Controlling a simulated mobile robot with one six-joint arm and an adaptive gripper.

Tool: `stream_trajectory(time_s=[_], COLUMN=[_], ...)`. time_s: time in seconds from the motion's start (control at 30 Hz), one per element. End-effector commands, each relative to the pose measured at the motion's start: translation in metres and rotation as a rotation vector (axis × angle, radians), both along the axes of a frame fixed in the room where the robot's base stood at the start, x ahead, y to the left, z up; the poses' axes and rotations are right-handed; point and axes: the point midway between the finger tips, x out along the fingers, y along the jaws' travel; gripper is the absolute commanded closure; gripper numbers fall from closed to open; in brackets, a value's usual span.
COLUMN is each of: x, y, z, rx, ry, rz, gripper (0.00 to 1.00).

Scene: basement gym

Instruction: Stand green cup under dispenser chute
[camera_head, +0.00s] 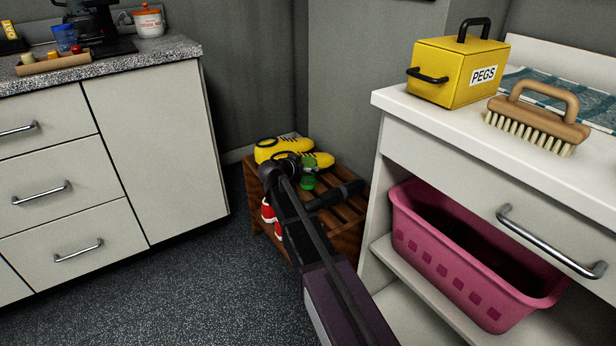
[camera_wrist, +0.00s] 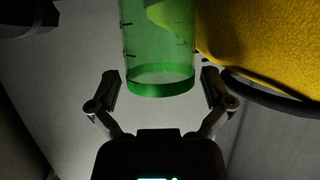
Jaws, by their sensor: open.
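The green cup (camera_head: 308,182) is at the slatted wooden rack in the corner, beside yellow shoe-like things, partly hidden by my arm. In the wrist view the see-through green cup (camera_wrist: 158,45) has graduation marks, and its upper part is cut off by the frame. My gripper (camera_wrist: 161,90) is open, with one finger on each side of the cup's near end. Gaps show between the fingers and the cup. In the head view my arm hides much of the gripper. I cannot make out a dispenser chute.
The wooden rack (camera_head: 344,212) holds yellow shoe-like things (camera_head: 318,158) and red ones below. A white unit at right bears a yellow PEGS box (camera_head: 455,75), a brush (camera_head: 540,118) and a pink basket (camera_head: 430,245). A speckled counter (camera_head: 165,48) holds a black machine (camera_head: 98,30).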

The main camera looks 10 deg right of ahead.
Motion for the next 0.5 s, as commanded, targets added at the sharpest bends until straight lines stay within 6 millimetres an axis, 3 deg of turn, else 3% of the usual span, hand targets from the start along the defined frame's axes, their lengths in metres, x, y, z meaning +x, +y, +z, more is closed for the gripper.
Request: stream_trajectory(time_s=[0.13, 0.17, 0.33, 0.43, 0.47, 0.5], x=[-0.0001, -0.0002, -0.0001, 0.0000, 0.0000, 0.0000], y=[0.0001, 0.0002, 0.0001, 0.0002, 0.0002, 0.0002], z=[-0.0001, 0.0000, -0.0001, -0.0001, -0.0001, -0.0001], rx=[0.000, 0.000, 0.000, 0.000, 0.000, 0.000], ry=[0.000, 0.000, 0.000, 0.000, 0.000, 0.000], rz=[0.000, 0.000, 0.000, 0.000, 0.000, 0.000], gripper=[0.00, 0.06, 0.56, 0.56, 0.62, 0.62])
